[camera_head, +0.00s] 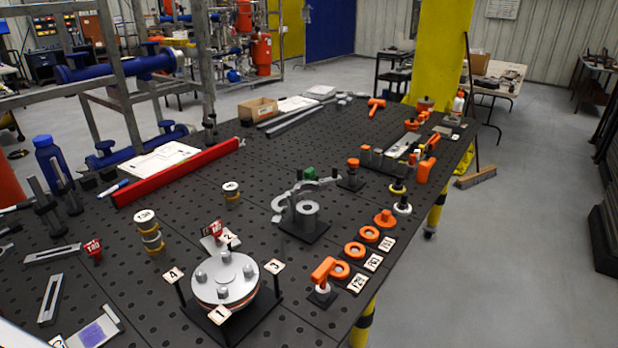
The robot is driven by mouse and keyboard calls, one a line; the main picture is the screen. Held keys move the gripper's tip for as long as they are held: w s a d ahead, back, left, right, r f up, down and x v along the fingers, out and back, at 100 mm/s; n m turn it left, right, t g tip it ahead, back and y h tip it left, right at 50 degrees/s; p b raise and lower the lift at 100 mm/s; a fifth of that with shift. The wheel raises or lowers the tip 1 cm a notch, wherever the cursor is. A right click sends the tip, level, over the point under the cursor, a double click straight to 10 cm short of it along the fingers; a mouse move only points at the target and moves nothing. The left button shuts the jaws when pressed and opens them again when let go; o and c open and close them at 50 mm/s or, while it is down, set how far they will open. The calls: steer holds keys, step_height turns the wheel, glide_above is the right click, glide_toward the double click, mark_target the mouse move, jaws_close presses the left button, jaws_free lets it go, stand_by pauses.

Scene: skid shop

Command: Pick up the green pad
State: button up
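A small green block-like thing (309,173), the only green thing I can make out on the table, sits near the middle of the dark perforated table (330,125). It is just behind a grey curved clamp-like part (287,199) and a grey hollow cylinder (306,214) on a black base. The clamp partly overlaps it, so I cannot tell its full shape or whether it touches the clamp. My gripper is not in view.
A round metal flange (225,280) with numbered tags stands at the front. Orange rings (355,249) line the right edge. A long red bar (180,172) lies at left. A black block with an orange top (351,174) stands right of the green thing.

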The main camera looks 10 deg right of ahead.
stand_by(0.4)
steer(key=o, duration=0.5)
